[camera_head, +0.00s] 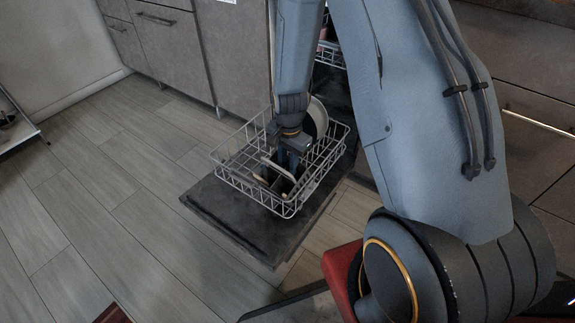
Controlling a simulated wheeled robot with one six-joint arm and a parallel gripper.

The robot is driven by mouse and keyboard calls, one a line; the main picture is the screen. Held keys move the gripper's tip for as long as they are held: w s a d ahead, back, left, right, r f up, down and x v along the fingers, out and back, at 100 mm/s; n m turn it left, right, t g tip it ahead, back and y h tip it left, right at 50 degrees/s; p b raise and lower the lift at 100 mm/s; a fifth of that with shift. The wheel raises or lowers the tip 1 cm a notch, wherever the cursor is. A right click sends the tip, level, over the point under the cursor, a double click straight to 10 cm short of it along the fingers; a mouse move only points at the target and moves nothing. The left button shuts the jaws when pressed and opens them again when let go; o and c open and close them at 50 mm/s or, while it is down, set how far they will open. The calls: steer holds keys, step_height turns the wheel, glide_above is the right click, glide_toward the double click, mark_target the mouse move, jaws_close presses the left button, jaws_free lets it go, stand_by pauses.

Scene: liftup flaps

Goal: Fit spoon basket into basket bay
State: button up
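The spoon basket (273,183) appears as a small dark box with a light curved handle, low inside the front part of the white wire rack (232,178). I cannot tell whether it sits fully in its bay, because the rack wires and my gripper cover much of it. My gripper (287,164) points down into the rack, right at or just above the basket. Its fingertips are partly hidden and small, so I cannot tell whether they are closed on the basket.
The rack is pulled out over the open dark dishwasher door (222,212). A pale plate (317,116) stands upright in the rack behind my gripper. Grey cabinets (170,45) line the back. The wood-look floor (110,200) at left is clear.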

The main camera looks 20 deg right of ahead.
steer(key=shift+f, duration=0.1)
steer(key=shift+f+b, duration=0.15)
steer(key=shift+b, duration=0.4)
steer(key=s+a+r+n+p, duration=0.2)
steer(key=a+r, duration=0.1)
steer(key=r, duration=0.4)
steer(key=s+a+r+n+p, duration=0.15)
steer(key=a+r, duration=0.25)
steer(key=r, duration=0.4)
steer(key=s+a+r+n, duration=0.6)
steer(key=s+n, duration=0.1)
steer(key=s, duration=0.3)
steer(key=s+a+r+n, duration=0.6)
steer(key=s+r+n, duration=0.1)
steer(key=s, duration=0.4)
steer(key=shift+s+r, duration=0.2)
steer(key=shift+r, duration=0.05)
